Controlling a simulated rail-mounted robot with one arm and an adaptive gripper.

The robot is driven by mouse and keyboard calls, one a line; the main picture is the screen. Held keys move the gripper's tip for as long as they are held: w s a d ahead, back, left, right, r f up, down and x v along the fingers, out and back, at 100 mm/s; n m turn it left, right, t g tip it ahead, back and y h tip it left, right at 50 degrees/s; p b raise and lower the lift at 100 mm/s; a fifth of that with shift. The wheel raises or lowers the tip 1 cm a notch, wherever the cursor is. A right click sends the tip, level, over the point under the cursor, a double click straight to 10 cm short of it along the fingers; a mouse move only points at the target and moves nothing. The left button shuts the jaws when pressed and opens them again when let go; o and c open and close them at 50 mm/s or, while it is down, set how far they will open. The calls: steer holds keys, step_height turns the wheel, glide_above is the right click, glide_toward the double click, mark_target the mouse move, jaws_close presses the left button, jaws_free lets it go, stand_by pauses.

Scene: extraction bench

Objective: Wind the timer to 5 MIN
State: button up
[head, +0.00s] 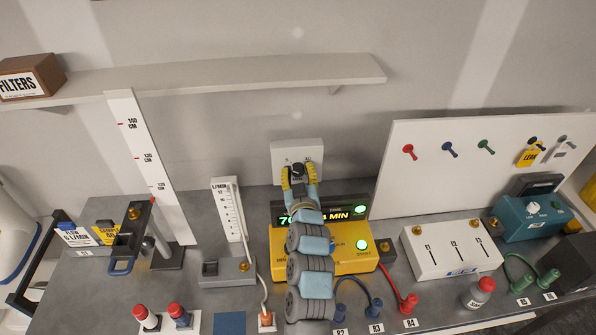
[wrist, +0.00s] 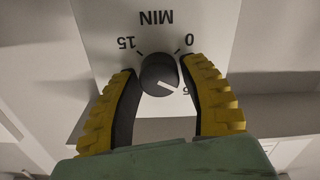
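The timer is a white wall plate (head: 297,150) at the back of the bench; its face (wrist: 205,25) fills the middle of the wrist view, upside down. It reads MIN, 15 and 0; a further label at the right, seemingly 5, is mostly behind a finger. The round dark knob (wrist: 158,75) has a white pointer aimed right and slightly down, towards that partly hidden label. My gripper (wrist: 158,68) has its yellow-backed fingers on either side of the knob. A narrow gap shows at the left finger; contact at the right is unclear. It covers part of the timer in the head view (head: 299,172).
A yellow unit (head: 345,262) with lit green displays stands below, partly behind my arm. A flowmeter (head: 228,210) stands left, a white switch box (head: 450,250) right. A shelf (head: 250,75) runs above. Cables and plugs lie along the front.

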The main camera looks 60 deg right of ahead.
jaws_close()
steer(key=shift+f, duration=0.1)
stand_by(1.0)
steer(key=o, duration=0.5)
jaws_free()
steer(key=shift+o, duration=0.2)
steer(key=v, duration=1.2)
